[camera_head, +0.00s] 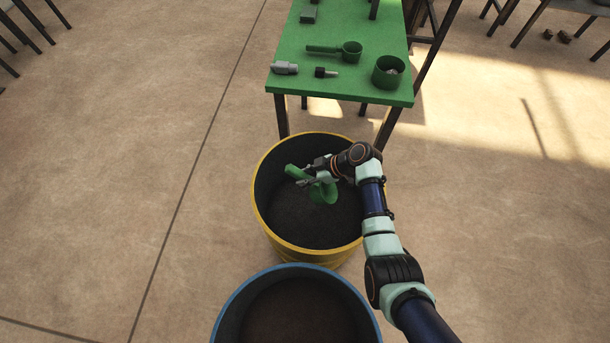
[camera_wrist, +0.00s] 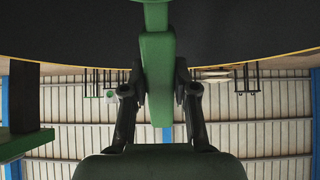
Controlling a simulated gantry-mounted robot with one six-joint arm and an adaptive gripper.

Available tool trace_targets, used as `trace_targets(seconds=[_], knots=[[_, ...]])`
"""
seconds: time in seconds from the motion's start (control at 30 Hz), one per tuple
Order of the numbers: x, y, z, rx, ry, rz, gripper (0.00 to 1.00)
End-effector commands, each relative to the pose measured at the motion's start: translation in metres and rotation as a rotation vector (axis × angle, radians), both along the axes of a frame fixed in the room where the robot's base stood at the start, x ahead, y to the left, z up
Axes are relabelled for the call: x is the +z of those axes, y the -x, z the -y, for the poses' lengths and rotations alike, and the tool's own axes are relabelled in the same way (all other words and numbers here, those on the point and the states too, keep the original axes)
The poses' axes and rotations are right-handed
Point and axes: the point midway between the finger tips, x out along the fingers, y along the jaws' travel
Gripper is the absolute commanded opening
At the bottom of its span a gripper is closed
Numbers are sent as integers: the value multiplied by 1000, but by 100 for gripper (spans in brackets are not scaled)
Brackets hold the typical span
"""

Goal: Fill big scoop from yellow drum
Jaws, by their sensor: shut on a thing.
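The yellow drum (camera_head: 258,206) stands on the floor in front of the green table, with dark loose material (camera_head: 290,222) inside. My gripper (camera_head: 303,177) is inside the drum's opening and shut on the handle of a big green scoop (camera_head: 325,192). The scoop's bowl hangs over the dark material; I cannot tell whether it touches it or holds any. The drum's dark inner wall (camera_wrist: 60,35) shows at the top.
A blue drum (camera_head: 232,300) with brown contents stands close in front of the yellow one. The green table (camera_head: 335,25) behind holds a smaller green scoop (camera_head: 335,49), a green cup (camera_head: 388,72) and small parts (camera_head: 285,68). Floor to the left is clear.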

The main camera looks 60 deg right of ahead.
Motion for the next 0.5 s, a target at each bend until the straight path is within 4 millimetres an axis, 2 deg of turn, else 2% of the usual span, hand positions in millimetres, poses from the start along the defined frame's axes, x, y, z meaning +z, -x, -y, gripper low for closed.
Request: trace_targets(seconds=[0.03,0.5], knots=[[-17,0,0,0,0,0,0],[-95,0,0,-1,-1,0,0]])
